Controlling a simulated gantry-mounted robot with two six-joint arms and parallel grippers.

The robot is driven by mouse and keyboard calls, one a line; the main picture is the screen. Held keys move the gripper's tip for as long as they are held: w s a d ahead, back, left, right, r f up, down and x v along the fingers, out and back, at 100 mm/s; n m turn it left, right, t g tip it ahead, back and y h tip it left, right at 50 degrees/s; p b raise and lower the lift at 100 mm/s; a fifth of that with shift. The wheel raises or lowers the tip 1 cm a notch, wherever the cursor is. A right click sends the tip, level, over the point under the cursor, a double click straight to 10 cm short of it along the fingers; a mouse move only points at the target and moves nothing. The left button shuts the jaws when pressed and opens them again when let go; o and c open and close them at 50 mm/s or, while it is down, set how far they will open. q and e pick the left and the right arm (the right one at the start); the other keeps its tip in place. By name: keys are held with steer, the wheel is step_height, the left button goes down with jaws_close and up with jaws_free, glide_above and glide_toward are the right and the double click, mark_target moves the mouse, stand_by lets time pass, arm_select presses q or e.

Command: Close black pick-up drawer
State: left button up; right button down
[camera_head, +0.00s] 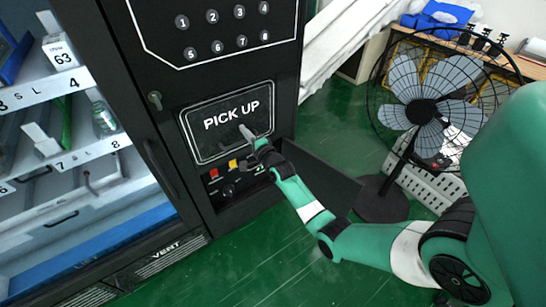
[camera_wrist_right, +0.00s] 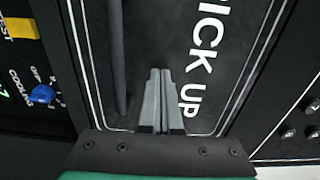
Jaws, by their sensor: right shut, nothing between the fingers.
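The black pick-up panel (camera_head: 228,122) with white "PICK UP" lettering and a white rounded outline is on the front of the black vending machine. It also shows in the right wrist view (camera_wrist_right: 145,35), with a dark bar (camera_wrist_right: 117,60) along one side. My right gripper (camera_head: 244,130) is shut and empty, its fingertips over the panel just below the lettering. In the right wrist view the two fingers (camera_wrist_right: 161,75) lie together in front of the panel. I cannot tell whether they touch it, or whether the panel is flush. My left gripper is not in view.
Below the panel are red and yellow switches (camera_head: 233,164). A number keypad (camera_head: 223,30) is above and a keyhole plate (camera_head: 155,100) to the left. Behind my right arm a black panel (camera_head: 318,172) sticks out. A fan (camera_head: 424,110) stands at right on the green floor.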

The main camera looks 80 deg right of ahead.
steer(key=p+v, duration=0.4)
steer(key=v, duration=0.8)
steer(key=shift+s+a, duration=0.2)
steer(key=shift+r, duration=0.1)
steer(key=shift+w, duration=0.1)
